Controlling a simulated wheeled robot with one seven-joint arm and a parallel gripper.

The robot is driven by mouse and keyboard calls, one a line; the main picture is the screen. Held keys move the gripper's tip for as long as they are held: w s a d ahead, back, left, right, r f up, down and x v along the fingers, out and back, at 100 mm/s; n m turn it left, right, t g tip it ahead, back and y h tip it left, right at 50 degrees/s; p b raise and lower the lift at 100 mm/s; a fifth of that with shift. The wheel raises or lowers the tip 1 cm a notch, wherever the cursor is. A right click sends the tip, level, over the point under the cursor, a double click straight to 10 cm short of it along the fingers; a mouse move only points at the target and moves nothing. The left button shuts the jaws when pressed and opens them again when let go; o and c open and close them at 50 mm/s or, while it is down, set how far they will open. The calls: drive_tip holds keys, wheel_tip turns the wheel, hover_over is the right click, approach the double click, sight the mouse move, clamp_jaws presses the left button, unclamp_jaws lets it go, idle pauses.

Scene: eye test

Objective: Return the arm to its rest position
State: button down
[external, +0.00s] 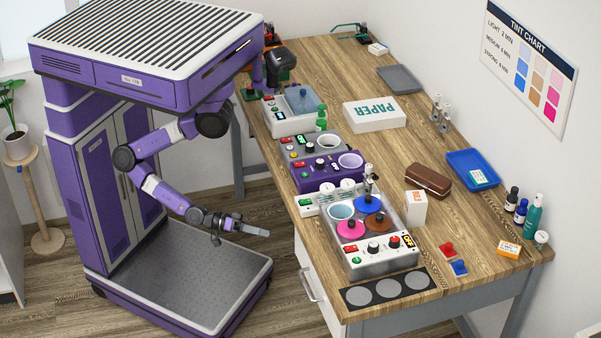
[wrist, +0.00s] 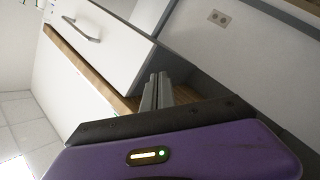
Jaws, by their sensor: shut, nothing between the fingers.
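My purple arm (external: 160,190) hangs bent beside my body on the left of the external view, clear of the wooden worktop. My gripper (external: 264,232) points right, in the air between my base and the table's left side. It is empty and apart from everything around it. In the wrist view, the two grey fingers of my gripper (wrist: 158,88) lie closed together with nothing between them.
The wooden table (external: 470,262) carries machines along its left edge, including a silver unit (external: 372,263) with coloured discs. A white drawer front (external: 318,287) with a handle is under the table's near left corner. A plant stand (external: 38,200) is far left.

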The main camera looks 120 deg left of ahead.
drive_tip(key=s+a+m+g+h, duration=0.2)
drive_tip(key=s+a+m+h, duration=0.2)
drive_tip(key=s+a+m, duration=0.55)
wheel_tip(320, 180, up, 18)
drive_tip(key=w+a+m+p, duration=0.1)
drive_tip(key=m+p, duration=0.1)
drive_tip(key=p, duration=1.4)
drive_tip(key=shift+w+f+p, duration=0.25)
drive_tip(key=shift+w+p, duration=0.05)
drive_tip(key=shift+w, duration=0.1)
